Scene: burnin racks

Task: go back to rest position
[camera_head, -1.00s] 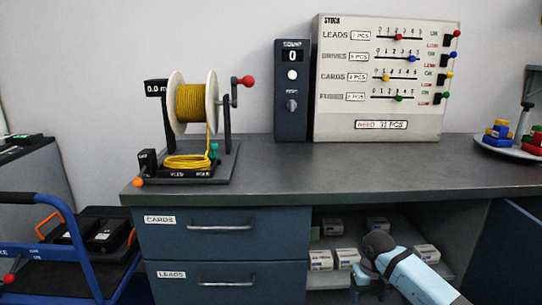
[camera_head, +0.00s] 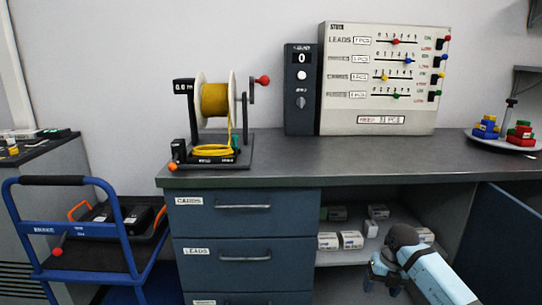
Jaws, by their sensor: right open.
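My right gripper (camera_head: 384,277) hangs at the end of my light blue right arm, low in front of the open shelf compartment (camera_head: 335,258) under the bench. Its jaws point down and away, are open, and no object shows between them. Small white boxes (camera_head: 350,240) stand on the shelf behind and beside it, and the arm hides part of the right one. My left gripper is not in view.
The dark bench top (camera_head: 330,155) carries a yellow wire spool stand (camera_head: 215,125), a counter box (camera_head: 301,90) and a stock board (camera_head: 380,78). A blue trolley (camera_head: 90,240) stands at the left. Closed drawers (camera_head: 246,210) are left of the shelf. An open cabinet door (camera_head: 500,235) is at the right.

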